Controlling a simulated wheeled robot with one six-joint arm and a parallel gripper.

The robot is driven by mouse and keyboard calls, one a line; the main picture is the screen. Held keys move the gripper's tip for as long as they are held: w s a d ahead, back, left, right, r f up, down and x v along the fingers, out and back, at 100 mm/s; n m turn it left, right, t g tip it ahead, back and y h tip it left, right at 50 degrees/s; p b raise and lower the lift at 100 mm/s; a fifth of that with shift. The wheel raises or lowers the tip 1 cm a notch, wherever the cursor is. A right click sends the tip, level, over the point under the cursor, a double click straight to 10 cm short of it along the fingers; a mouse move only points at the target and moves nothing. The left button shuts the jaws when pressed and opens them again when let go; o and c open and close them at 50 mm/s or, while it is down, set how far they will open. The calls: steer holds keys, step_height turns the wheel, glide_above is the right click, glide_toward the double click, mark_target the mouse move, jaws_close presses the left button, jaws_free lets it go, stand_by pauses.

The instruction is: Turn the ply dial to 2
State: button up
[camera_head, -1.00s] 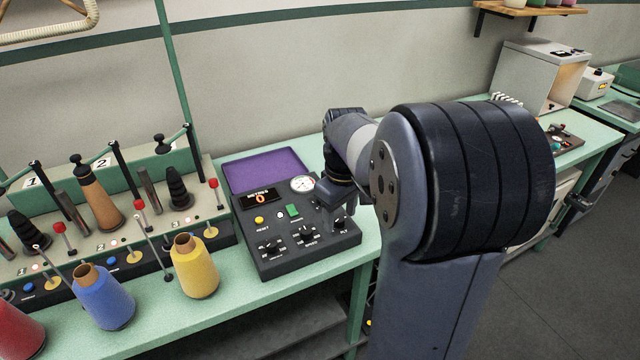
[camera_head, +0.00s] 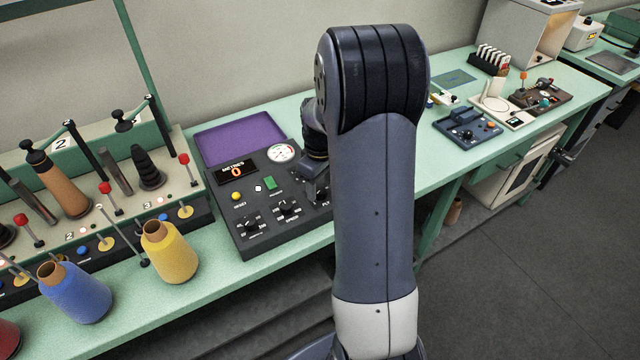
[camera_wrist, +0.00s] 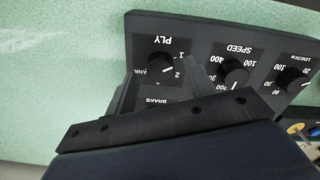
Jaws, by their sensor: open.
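The ply dial (camera_wrist: 161,66) is a black knob on the dark control panel (camera_head: 262,236), seen upside down in the wrist view. Labels 1 and 2 sit to its right there. A light pointer mark on the knob leans toward them, but I cannot tell exactly which number it meets. My gripper (camera_wrist: 160,80) is open, its two fingers on either side of the dial's area. I cannot tell whether they touch the knob. In the head view my gripper is above the panel's right side, mostly hidden by my arm, which also hides the ply dial.
The speed dial (camera_wrist: 233,73) and length dial (camera_wrist: 289,78) sit close beside the ply dial. The panel also has a gauge (camera_head: 281,153) and a red-digit display (camera_head: 237,170). Yellow (camera_head: 169,254) and blue (camera_head: 75,293) yarn cones stand left. A blue-grey device (camera_head: 468,130) lies right.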

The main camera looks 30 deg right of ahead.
steer(key=shift+f, duration=0.55)
steer(key=c, duration=1)
steer(key=shift+m, duration=0.3)
steer(key=m+b, duration=0.1)
steer(key=m, duration=0.3)
steer(key=shift+m+b, duration=0.3)
steer(key=shift+m, duration=0.1)
steer(key=m+b, duration=0.1)
steer(key=m, duration=0.5)
steer(key=shift+m, duration=0.3)
